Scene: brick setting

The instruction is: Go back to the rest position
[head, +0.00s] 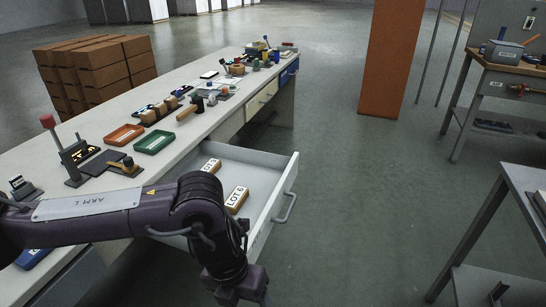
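My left arm, marked "ARM L", reaches in from the left over the front of the long workbench (175,165). Its gripper (240,290) hangs down at the bottom edge of the head view, beside the near side of an open drawer (255,160). The fingers are hidden or cut off by the frame, so I cannot tell whether it is open or shut. Two wooden blocks lie in the drawer: one labelled "LOT 6" (236,199) and one farther back (211,166). The arm covers part of the drawer. My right gripper is not in view.
The drawer juts from the bench, its handle (285,208) facing right. Green (154,142) and orange (124,134) trays and several tools stand on the bench. A tool table (500,75) and a grey shelf unit (520,200) stand right. The middle floor is clear.

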